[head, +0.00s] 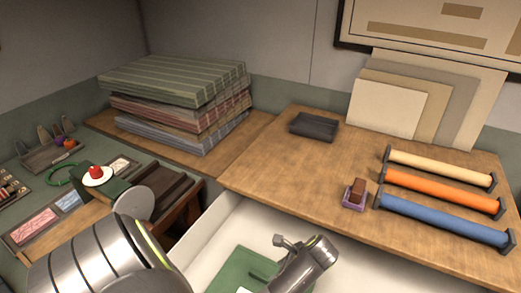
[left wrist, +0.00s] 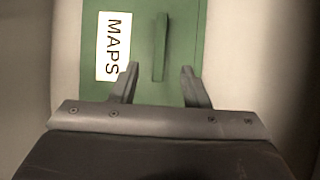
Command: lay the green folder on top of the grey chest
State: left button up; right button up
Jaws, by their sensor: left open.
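The green folder (head: 232,268) lies flat in an open pale drawer (head: 255,222) at the bottom of the head view. In the left wrist view the folder (left wrist: 185,25) shows a white MAPS label (left wrist: 113,45) and a raised green tab (left wrist: 160,47). My left gripper (left wrist: 160,75) is open and empty, with one finger on each side of the tab's line. In the head view my left gripper (head: 282,275) hangs over the folder. I cannot make out a separate grey chest; a wooden top (head: 255,165) stands behind the drawer. My right gripper is not in view.
The wooden top carries a dark tray (head: 314,126), a small stamp in a purple holder (head: 355,194), coloured rolls (head: 440,188) and leaning boards (head: 390,105). The wooden top's middle is clear.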

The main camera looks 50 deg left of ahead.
aim_at(266, 278)
pick_arm(q)
jog(key=x, duration=0.9)
jog(key=shift+d+f, duration=0.1)
jog(key=shift+f, duration=0.1)
jog(key=shift+f+p, duration=0.25)
jog(key=shift+p, duration=0.15)
dwell(0.3)
grip_shut()
